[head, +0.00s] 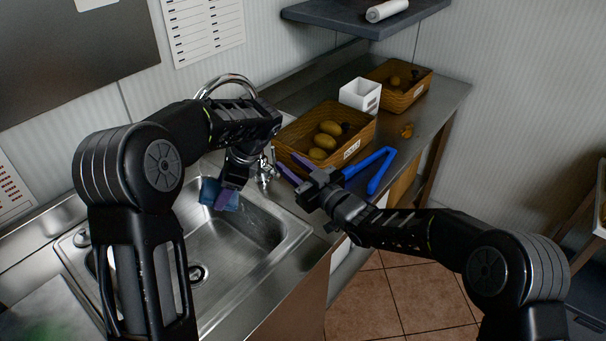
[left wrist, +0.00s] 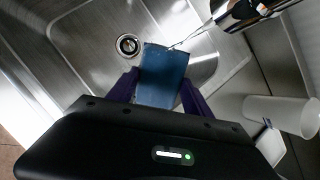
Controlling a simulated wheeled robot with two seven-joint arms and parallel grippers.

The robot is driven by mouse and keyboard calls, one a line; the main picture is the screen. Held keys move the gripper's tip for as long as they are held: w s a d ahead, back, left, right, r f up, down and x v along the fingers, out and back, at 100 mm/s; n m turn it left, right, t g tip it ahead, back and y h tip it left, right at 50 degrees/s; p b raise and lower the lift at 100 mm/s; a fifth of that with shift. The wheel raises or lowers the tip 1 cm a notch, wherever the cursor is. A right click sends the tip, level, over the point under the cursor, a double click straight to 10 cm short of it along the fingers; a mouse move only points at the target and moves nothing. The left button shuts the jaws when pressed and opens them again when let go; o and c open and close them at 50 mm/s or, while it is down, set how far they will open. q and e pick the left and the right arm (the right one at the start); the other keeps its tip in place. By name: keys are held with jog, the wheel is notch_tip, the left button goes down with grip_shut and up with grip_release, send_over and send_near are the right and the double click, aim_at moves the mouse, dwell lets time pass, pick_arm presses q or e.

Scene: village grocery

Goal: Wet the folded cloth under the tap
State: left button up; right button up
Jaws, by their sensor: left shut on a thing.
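My left gripper (head: 228,190) is shut on the folded blue cloth (head: 211,194) and holds it over the steel sink (head: 235,262). In the left wrist view the cloth (left wrist: 163,75) stands out between the two purple fingers, beside the drain. The chrome tap (head: 228,79) arches behind my left arm. Its end (left wrist: 236,12) shows in the left wrist view, with a thin streak like water running from it to near the cloth's far edge. I cannot tell how wet the cloth is. My right gripper (head: 290,168) is open and empty over the counter, by the front basket.
A basket of yellow-brown produce (head: 352,149) stands right of the sink, with a white box (head: 360,94) and a second basket (head: 406,98) behind. A blue angled object (head: 376,168) lies by my right gripper. A white cylinder (left wrist: 281,115) stands near the sink's edge.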

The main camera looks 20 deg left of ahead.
jog(key=v, duration=0.4)
jog(key=shift+s+d, duration=0.15)
dwell(0.6)
jog(key=shift+s+a+n, duration=0.2)
jog(key=shift+a+n, duration=0.05)
jog(key=shift+n, duration=0.05)
jog(key=c, duration=0.4)
jog(key=s+a+n+t, duration=0.1)
jog(key=s+n, duration=0.1)
jog(key=s+a+n+t, duration=0.1)
jog(key=s+a+n, duration=0.1)
jog(key=n, duration=0.1)
jog(key=shift+s+a+r, duration=0.1)
jog(key=shift+s+a, duration=0.1)
grip_shut()
jog(key=s+n+t+h, duration=0.1)
jog(key=n, duration=0.1)
jog(key=s+f+n+t+h, duration=0.1)
jog(key=s+n+t, duration=0.1)
jog(key=n, duration=0.1)
jog(key=s+d+f+n+t+h, duration=0.1)
jog(key=n+h, duration=0.1)
jog(key=n, duration=0.1)
jog(key=shift+s+f, duration=0.15)
jog(key=shift+s, duration=0.25)
